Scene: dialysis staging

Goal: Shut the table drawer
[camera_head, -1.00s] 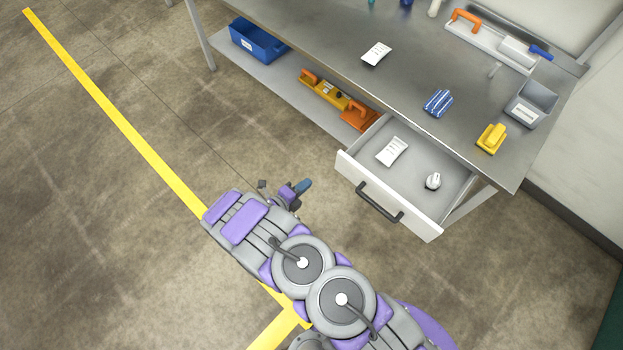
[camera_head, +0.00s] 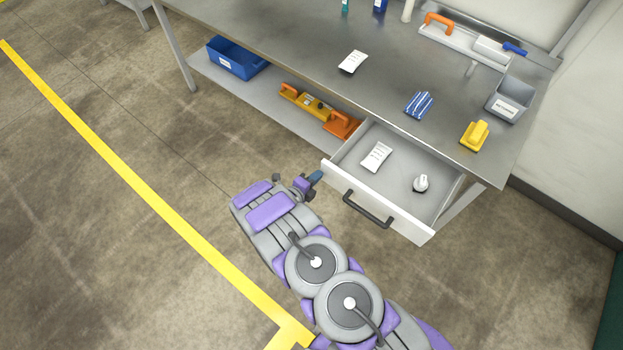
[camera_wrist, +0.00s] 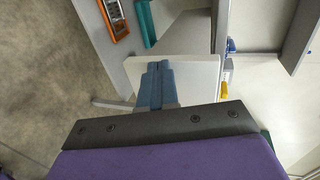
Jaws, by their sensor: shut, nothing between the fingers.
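The table drawer (camera_head: 412,220) is pulled open, out from under the front edge of the metal table (camera_head: 290,58). It has a white front with a dark bar handle (camera_head: 367,210). A white labelled packet (camera_head: 376,157) and a small white item (camera_head: 421,183) lie inside. My gripper (camera_head: 317,177) is shut and empty, just off the left end of the drawer front. In the wrist view, the blue fingers of my gripper (camera_wrist: 157,85) are together in front of a pale panel (camera_wrist: 198,80), apparently the drawer front. Whether they touch it cannot be told.
The tabletop holds a white card (camera_head: 353,62), a blue striped pack (camera_head: 418,104), a yellow item (camera_head: 474,136), a grey bin (camera_head: 508,100) and a tray with an orange handle (camera_head: 455,42). The lower shelf holds a blue bin (camera_head: 237,58) and orange tools (camera_head: 308,102). Floor at left is clear.

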